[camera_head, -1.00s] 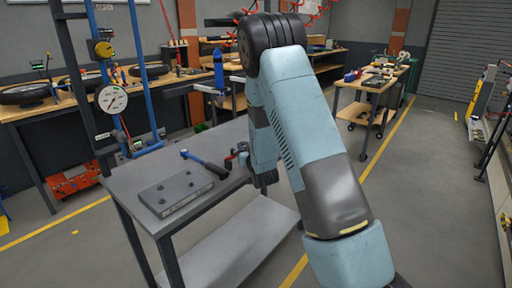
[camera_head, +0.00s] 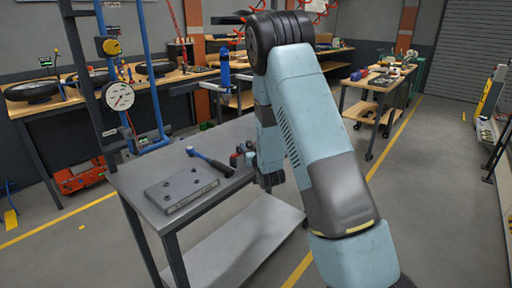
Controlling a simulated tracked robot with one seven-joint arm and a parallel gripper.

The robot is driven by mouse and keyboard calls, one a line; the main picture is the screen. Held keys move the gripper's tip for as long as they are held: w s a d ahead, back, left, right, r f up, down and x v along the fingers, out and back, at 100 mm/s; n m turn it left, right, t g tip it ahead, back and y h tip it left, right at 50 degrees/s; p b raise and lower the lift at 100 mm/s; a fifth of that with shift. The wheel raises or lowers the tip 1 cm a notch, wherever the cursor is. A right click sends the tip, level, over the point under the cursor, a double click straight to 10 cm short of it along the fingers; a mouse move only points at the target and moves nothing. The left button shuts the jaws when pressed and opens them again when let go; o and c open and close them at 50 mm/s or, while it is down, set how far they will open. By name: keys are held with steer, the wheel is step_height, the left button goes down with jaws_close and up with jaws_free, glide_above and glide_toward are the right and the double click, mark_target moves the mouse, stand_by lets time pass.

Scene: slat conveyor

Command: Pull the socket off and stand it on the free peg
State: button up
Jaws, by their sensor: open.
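A flat grey block (camera_head: 181,189) with small dark marks on its top lies on the front part of a grey metal table. I cannot tell its pegs or holes apart at this size. A tool with a blue handle (camera_head: 219,167) and a dark head lies behind it. A small red and dark blue item (camera_head: 243,155) stands at the table's right side, partly hidden by my arm. I cannot make out the socket for certain. My gripper (camera_head: 271,183) hangs by the table's right edge, right of the block and the tool. It is open, with nothing visible in it.
The grey metal table (camera_head: 136,180) has a lower shelf (camera_head: 235,245). Blue pipes with a white dial gauge (camera_head: 119,96) rise at its left back. Workbenches line the back wall. Open floor lies to the right, with a yellow line.

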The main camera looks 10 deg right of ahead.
steer(key=s+d, duration=0.1)
steer(key=s, duration=1.1)
steer(key=shift+s+d, duration=0.15)
steer(key=shift+s, duration=0.2)
